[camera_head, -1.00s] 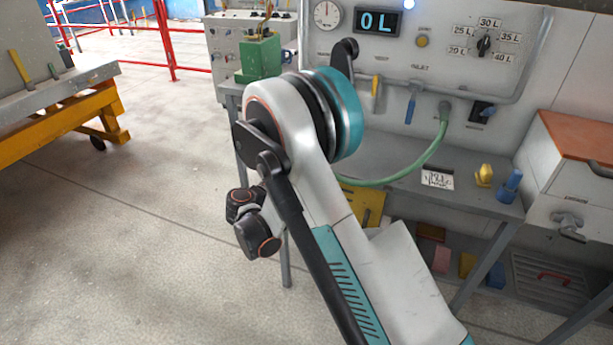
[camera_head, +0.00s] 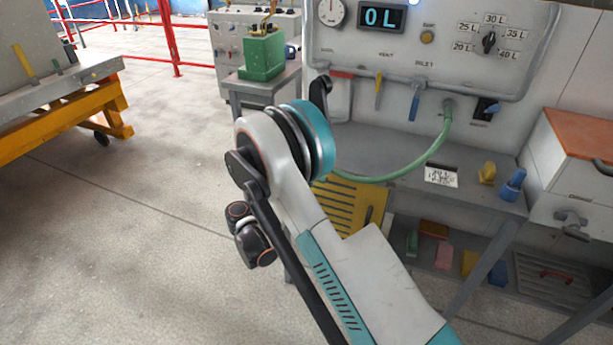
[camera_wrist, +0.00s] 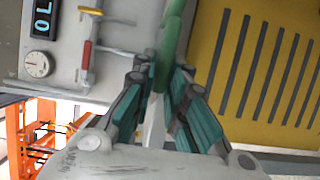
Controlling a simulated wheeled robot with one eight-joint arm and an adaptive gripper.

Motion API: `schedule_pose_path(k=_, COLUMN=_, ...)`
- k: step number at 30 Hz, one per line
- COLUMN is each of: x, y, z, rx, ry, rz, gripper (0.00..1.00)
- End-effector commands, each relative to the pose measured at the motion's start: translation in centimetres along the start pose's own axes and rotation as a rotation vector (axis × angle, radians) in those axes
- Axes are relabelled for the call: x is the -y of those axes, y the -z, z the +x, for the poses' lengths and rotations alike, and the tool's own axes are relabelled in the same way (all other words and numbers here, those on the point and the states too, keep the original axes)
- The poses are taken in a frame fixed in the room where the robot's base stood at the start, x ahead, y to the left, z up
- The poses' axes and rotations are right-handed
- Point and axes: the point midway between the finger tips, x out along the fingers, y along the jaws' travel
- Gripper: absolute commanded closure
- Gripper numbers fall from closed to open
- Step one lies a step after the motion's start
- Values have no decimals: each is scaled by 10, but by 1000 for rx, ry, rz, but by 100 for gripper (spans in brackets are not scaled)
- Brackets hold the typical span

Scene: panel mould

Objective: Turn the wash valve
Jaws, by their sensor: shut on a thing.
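The panel carries a red valve handle (camera_head: 342,74) set crosswise, a yellow one (camera_head: 378,91) and a blue one (camera_head: 415,101), both hanging down. Their labels are too small to read, so I cannot tell which is the wash valve. The wrist view shows the red handle (camera_wrist: 86,55) and yellow handle (camera_wrist: 91,11) left of my gripper (camera_wrist: 161,82), apart from it. My gripper is shut on a green hose (camera_wrist: 171,40), which in the head view (camera_head: 437,148) runs from a panel port down behind my arm. My arm hides the gripper in the head view.
The display (camera_head: 382,16) reads 0 L, beside a round gauge (camera_head: 330,12) and a litre selector knob (camera_head: 489,42). A grey bench (camera_head: 400,155) stands below the panel.

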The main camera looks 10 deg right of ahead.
Motion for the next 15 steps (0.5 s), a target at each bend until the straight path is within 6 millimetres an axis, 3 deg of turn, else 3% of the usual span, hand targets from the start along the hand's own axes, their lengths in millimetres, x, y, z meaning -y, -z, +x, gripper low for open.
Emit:
schedule_pose_path(k=12, x=1, y=1, z=0, rx=-2, ry=-1, rz=-5, gripper=100)
schedule_pose_path(k=13, x=1, y=1, z=0, rx=-2, ry=-1, rz=-5, gripper=82)
schedule_pose_path(k=15, x=0, y=1, z=0, rx=-2, ry=-1, rz=-5, gripper=68)
